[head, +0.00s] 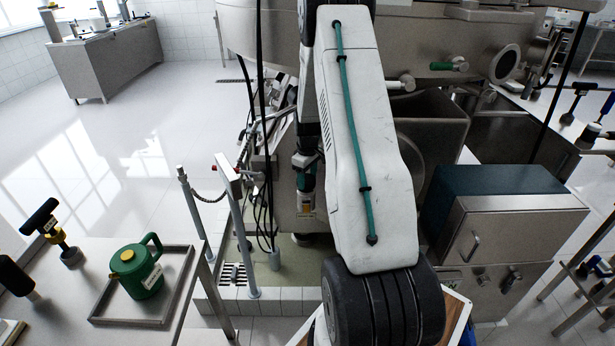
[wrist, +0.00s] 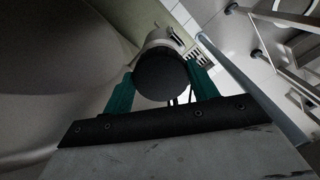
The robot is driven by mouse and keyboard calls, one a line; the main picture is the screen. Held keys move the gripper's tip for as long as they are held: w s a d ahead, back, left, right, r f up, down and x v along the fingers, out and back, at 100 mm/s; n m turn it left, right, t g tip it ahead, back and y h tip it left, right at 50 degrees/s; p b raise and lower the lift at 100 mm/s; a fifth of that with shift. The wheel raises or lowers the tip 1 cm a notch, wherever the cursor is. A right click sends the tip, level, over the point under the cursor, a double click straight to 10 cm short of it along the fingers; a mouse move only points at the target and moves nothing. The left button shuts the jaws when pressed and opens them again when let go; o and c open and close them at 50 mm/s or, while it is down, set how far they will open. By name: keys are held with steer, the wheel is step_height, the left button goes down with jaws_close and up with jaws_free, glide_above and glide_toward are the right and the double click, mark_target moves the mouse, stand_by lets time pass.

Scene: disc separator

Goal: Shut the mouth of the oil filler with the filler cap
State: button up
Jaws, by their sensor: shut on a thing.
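My gripper (wrist: 163,80) has teal fingers shut on a dark round piece, which I take to be the filler cap (wrist: 161,74). Its flat round face is toward the wrist camera. A pale cylindrical part (wrist: 160,37), perhaps the oil filler, shows just beyond the cap. I cannot tell whether the two touch, and the mouth is hidden. In the head view my gripper (head: 306,181) is small, left of my white arm, pointing down beside the machine. A part with a yellow and white label (head: 306,206) is just below it.
The large metal machine (head: 270,45) stands close around my gripper. Dark hanging cables (head: 262,130) and a post-and-chain barrier (head: 240,240) are to its left. A green can (head: 140,280) sits in a tray (head: 178,312) on the left table. The floor (head: 130,130) at the back left is clear.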

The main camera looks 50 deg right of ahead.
steer(key=shift+f, duration=0.8)
stand_by(0.5)
steer(key=n, duration=0.6)
steer(key=shift+w+d, duration=0.1)
steer(key=shift+d, duration=0.05)
steer(key=n, duration=0.3)
steer(key=shift+n, duration=0.3)
steer(key=n, duration=0.4)
steer(key=shift+w+d, duration=0.1)
steer(key=shift+w, duration=0.05)
steer(key=o, duration=0.4)
steer(key=c, duration=0.7)
